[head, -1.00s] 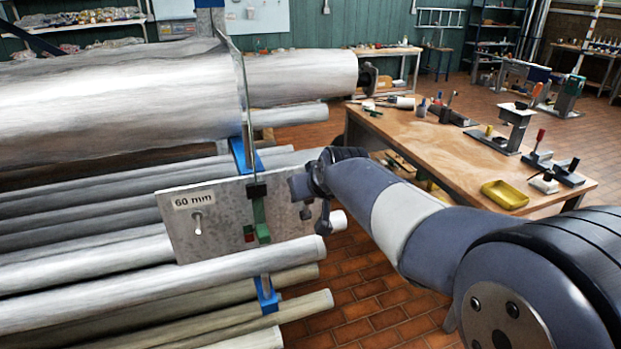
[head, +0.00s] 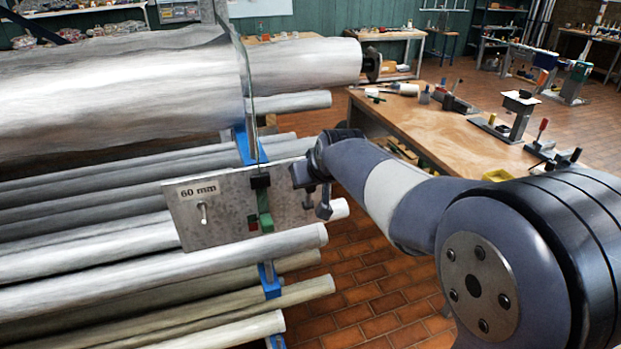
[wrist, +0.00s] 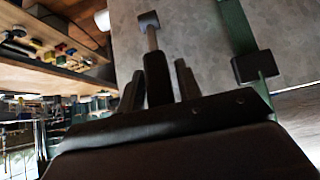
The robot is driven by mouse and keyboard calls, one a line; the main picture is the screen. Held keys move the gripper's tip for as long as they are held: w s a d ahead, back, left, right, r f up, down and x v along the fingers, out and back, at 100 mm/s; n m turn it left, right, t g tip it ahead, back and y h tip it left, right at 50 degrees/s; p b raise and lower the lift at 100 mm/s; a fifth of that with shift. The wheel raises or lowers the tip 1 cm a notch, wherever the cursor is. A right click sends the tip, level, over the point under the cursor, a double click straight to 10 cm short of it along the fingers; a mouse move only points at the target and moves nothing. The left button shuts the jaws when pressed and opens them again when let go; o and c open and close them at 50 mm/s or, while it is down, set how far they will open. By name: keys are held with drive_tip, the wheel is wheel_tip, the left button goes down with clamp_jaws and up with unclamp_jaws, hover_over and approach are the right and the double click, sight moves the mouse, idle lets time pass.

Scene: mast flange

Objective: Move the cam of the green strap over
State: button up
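In the wrist view the green strap (wrist: 234,25) and the black block (wrist: 255,66) are at the right. My gripper (head: 316,208) is at the plate's right end, apart from the strap. In the wrist view its fingers (wrist: 160,82) flank a dark handle (wrist: 157,75) with a grey shaft and a square dark end (wrist: 148,19). Whether they grip it is unclear.
The plate (head: 230,232) is marked 60 mm and carries a pin (head: 204,213) at its left. Large pale pipes (head: 110,95) lie above and behind, thinner ones (head: 170,277) below. A workbench (head: 440,125) with tools stands at the right. Brick floor shows between.

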drive_tip(key=shift+o, duration=1)
drive_tip(key=shift+r, duration=0.1)
drive_tip(key=b+v, duration=0.2)
drive_tip(key=v, duration=0.8)
drive_tip(key=shift+s+r, duration=0.2)
drive_tip(key=shift+s, duration=0.15)
drive_tip(key=shift+d, duration=0.1)
drive_tip(key=shift+c, duration=0.3)
